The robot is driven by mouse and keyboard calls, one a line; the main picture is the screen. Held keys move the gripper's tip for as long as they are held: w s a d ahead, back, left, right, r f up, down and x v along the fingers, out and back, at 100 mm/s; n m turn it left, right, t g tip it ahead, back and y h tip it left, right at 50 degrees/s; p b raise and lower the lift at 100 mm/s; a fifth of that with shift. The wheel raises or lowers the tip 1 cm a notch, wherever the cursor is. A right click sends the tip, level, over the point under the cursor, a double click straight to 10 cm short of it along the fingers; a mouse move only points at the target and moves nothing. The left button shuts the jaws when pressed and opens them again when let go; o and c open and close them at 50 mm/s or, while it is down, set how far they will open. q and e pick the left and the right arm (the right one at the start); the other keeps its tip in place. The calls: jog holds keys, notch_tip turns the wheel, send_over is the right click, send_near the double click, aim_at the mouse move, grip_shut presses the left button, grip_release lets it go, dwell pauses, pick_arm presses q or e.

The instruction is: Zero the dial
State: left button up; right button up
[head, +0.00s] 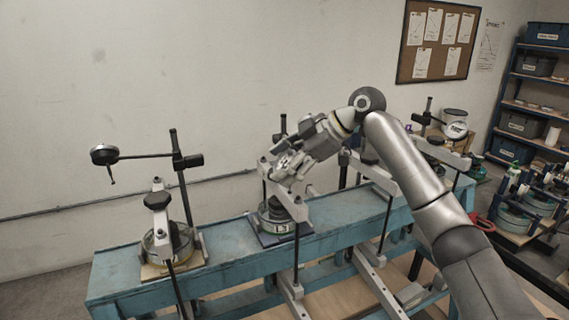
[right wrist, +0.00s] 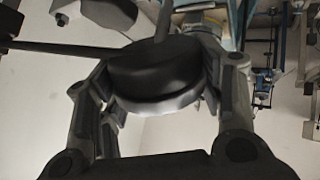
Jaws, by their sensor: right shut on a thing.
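My right gripper (head: 285,160) reaches over the second lever frame from the left. In the right wrist view its two fingers (right wrist: 158,82) are closed on the sides of a round black dial (right wrist: 155,68) with a pale rim. The dial's face is turned away there, so its reading is hidden. In the head view the gripper largely hides this dial. Below it stands a labelled round cell (head: 281,226) with dark weights on a blue base plate. My left gripper is not in view.
A similar lever frame at left carries a dial gauge (head: 104,154) on a black stand (head: 182,190). More frames stand at right along the blue bench (head: 115,276). My right arm crosses over them. Shelves (head: 535,100) and another loaded table are at far right.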

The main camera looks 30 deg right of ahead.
jog(key=shift+f+b, duration=0.15)
jog(key=shift+b, duration=0.25)
jog(key=m+t+h+b, duration=0.1)
jog(key=t+b, duration=0.2)
jog(key=b, duration=0.1)
jog(key=m+t+h+b, duration=0.2)
jog(key=t+b, duration=0.1)
jog(key=b, duration=0.1)
jog(key=shift+f+t, duration=0.15)
jog(key=shift+t, duration=0.15)
jog(key=m+t+h+b, duration=0.2)
jog(key=m+h+b, duration=0.1)
jog(key=h+b, duration=0.1)
jog(key=m+t+h+b, duration=0.2)
jog(key=t+h+b, duration=0.1)
jog(key=h+b, duration=0.1)
jog(key=shift+a+m+t+h+b, duration=0.1)
jog(key=shift+m+t+h+b, duration=0.2)
jog(key=shift+m+b, duration=0.15)
jog(key=shift+r+m+h+b, duration=0.15)
jog(key=shift+m+h+b, duration=0.4)
jog(key=shift+h, duration=0.25)
jog(key=shift+r+m+h+b, duration=0.15)
jog(key=shift+m+h+b, duration=0.15)
jog(key=shift+h+b, duration=0.45)
jog(key=o, duration=1.1)
jog(key=shift+c, duration=0.2)
